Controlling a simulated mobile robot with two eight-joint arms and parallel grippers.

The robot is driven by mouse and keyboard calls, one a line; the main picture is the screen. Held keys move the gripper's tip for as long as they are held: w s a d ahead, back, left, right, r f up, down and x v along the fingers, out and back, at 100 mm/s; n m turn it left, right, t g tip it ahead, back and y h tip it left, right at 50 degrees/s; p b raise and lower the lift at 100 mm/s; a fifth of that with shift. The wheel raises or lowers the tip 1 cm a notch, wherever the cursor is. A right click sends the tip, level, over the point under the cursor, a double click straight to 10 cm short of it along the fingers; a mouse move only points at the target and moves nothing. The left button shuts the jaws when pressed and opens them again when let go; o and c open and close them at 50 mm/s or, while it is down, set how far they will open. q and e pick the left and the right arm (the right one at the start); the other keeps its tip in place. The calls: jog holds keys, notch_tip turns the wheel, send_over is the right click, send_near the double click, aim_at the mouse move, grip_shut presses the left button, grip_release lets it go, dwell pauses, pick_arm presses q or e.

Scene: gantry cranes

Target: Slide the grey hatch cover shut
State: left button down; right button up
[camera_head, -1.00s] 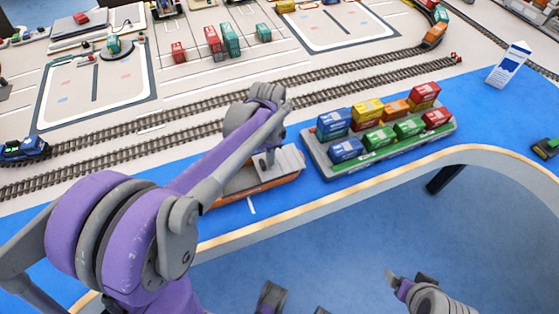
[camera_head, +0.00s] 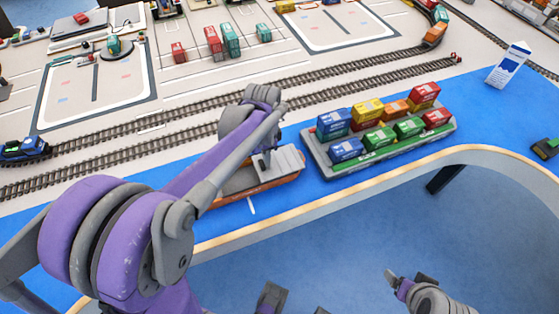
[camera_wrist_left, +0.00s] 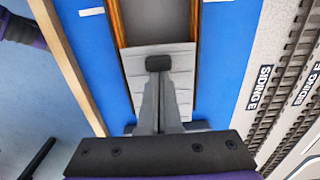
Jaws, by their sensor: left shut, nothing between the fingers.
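The grey hatch cover (camera_head: 287,162) lies on the right part of the orange-hulled boat (camera_head: 255,192) in the blue water strip. In the left wrist view the cover (camera_wrist_left: 181,62) sits between the boat's orange side rails, with open hold beyond it. A dark knob (camera_wrist_left: 158,62) stands on the cover. My left gripper (camera_head: 266,160) is shut and empty, pointing down over the cover; in the wrist view its closed fingers (camera_wrist_left: 158,88) are right at the knob. Whether they touch it I cannot tell. My right gripper (camera_head: 393,277) is low at the right, away from the boat, its jaws unclear.
A grey barge (camera_head: 335,174) loaded with several colored containers lies just right of the boat. Rail tracks (camera_head: 190,108) run behind the water. A white and blue sign (camera_head: 508,64) stands at far right. The tan table edge (camera_head: 350,199) curves along the front.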

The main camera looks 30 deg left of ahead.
pick_arm(q)
jog(key=shift+s+a+p, duration=0.15)
jog(key=shift+s+a, duration=1.1)
jog(key=shift+s, duration=0.2)
jog(key=shift+s+a+p, duration=0.1)
jog(key=shift+s+a, duration=1.1)
jog(key=shift+s, duration=0.25)
jog(key=shift+s+a+p, duration=0.15)
jog(key=shift+s+a, duration=1.1)
jog(key=shift+s, duration=0.2)
pick_arm(e)
jog(key=shift+r, duration=0.45)
pick_arm(q)
jog(key=shift+d, duration=0.1)
jog(key=shift+w+d+r, duration=0.2)
jog(key=shift+w+d, duration=0.1)
jog(key=shift+w, duration=0.15)
notch_tip(320, 180, up, 10)
jog(key=p, duration=0.7)
pick_arm(e)
notch_tip(320, 180, up, 9)
jog(key=w, duration=0.2)
jog(key=shift+w+f+t, duration=0.2)
jog(key=shift+t, duration=0.1)
jog(key=shift+s, duration=0.1)
